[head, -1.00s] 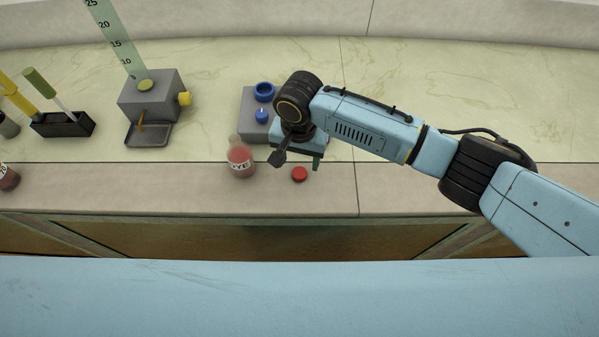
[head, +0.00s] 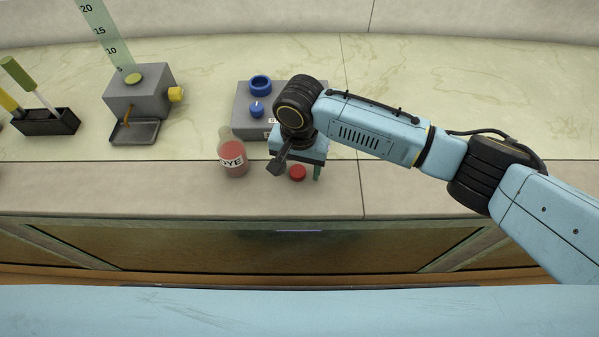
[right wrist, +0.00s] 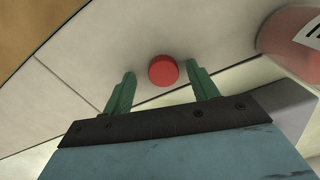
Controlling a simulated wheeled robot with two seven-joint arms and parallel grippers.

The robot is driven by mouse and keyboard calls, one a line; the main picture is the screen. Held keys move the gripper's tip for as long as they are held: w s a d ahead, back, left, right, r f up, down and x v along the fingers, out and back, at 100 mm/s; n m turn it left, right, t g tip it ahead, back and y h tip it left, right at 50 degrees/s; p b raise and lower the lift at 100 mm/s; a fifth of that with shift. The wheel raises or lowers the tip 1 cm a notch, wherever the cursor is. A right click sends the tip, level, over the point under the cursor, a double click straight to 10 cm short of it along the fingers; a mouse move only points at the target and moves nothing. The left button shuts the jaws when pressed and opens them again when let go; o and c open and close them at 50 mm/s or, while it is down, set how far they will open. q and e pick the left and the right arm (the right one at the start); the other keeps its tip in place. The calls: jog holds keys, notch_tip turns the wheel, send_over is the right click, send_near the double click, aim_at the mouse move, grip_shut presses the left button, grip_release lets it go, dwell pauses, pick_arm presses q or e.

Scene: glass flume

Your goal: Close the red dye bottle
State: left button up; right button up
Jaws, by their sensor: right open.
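The red dye bottle (head: 233,157) stands upright on the beige front ledge, its clear neck uncapped at the top. It also shows at the upper right of the right wrist view (right wrist: 295,42). A round red cap (head: 297,172) lies on the ledge to the right of the bottle. In the right wrist view the cap (right wrist: 162,71) sits between my right gripper's two green fingers, with a gap on each side. My right gripper (head: 297,172) is open and empty, pointing down over the cap. My left gripper is not in view.
A grey device with a blue ring and knob (head: 255,105) stands behind the bottle, partly hidden by my right arm. A grey box with a yellow knob (head: 140,92) and a black holder (head: 47,122) with brushes stand at left. The ledge's front edge is close.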

jog(key=shift+f, duration=0.2)
jog(key=c, duration=1)
